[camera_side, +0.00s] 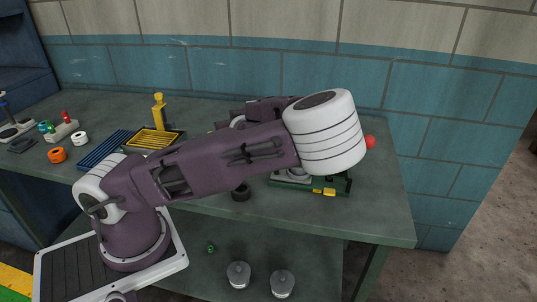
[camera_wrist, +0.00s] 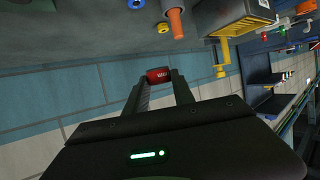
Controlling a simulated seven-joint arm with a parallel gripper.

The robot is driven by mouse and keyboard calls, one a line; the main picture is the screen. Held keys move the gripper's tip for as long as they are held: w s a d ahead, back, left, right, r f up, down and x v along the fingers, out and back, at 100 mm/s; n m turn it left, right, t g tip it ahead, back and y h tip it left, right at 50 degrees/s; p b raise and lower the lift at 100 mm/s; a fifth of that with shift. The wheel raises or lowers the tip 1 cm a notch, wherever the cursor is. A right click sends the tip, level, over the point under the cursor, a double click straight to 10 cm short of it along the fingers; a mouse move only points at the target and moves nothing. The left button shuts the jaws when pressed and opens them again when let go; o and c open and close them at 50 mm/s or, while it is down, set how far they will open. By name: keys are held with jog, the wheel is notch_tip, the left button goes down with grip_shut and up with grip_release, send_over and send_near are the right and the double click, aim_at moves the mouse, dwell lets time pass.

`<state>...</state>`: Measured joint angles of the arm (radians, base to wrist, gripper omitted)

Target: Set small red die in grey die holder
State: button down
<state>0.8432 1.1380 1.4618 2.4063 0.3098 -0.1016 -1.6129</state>
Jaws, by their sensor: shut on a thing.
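In the wrist view my gripper (camera_wrist: 158,84) is shut on a small red die (camera_wrist: 158,75), held between the fingertips. The die looks like a short cylinder with pale marks, set against the tiled wall. In the side view my wrist hides the fingers, and a red rounded thing (camera_side: 370,142) sticks out just right of it. I cannot tell if that is the same die. A grey part on a green base (camera_side: 297,174) sits under my wrist, partly hidden. It may be the grey die holder, but I cannot tell.
A yellow post (camera_side: 159,111), a yellow tray (camera_side: 153,139) and a blue ribbed tray (camera_side: 102,148) stand on the bench's left half. An orange ring (camera_side: 57,155), a white ring (camera_side: 79,138) and a pale block (camera_side: 61,130) lie further left.

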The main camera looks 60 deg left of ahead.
aim_at(299, 168)
jog(key=w+f+m+t+h, duration=0.1)
jog(key=w+f+m+t, duration=0.1)
jog(key=f, duration=0.1)
jog(key=w+f+m+t+h, duration=0.2)
jog(key=w+m+t, duration=0.1)
jog(key=w+f+m+t+h, duration=0.2)
jog(key=w+f+m+t, duration=0.1)
jog(key=shift+w+d+f, duration=0.15)
jog(key=shift+d+f, duration=0.2)
jog(key=shift+d, duration=0.05)
jog(key=shift+w+d+f+m+t+h, duration=0.15)
jog(key=shift+w+d+m+t+h, duration=0.25)
jog(key=shift+w+m+t+h, duration=0.4)
jog(key=w+d+m+h, duration=0.1)
jog(key=m+h, duration=0.1)
jog(key=w+d+r+m+t+h, duration=0.1)
jog(key=h, duration=0.1)
jog(key=w+d+r+m+h, duration=0.1)
jog(key=d+m, duration=0.1)
jog(key=shift+w+r+m+t+h, duration=0.1)
jog(key=shift+w+m+t+h, duration=0.1)
jog(key=shift+m+t+h, duration=0.15)
jog(key=d+r+m+g+h, duration=0.1)
jog(key=d+r+m+h, duration=0.4)
jog(key=r+h, duration=0.15)
jog(key=shift+g, duration=0.25)
jog(key=f, duration=0.8)
jog(key=shift+w+f, duration=0.35)
jog(key=shift+f, duration=0.15)
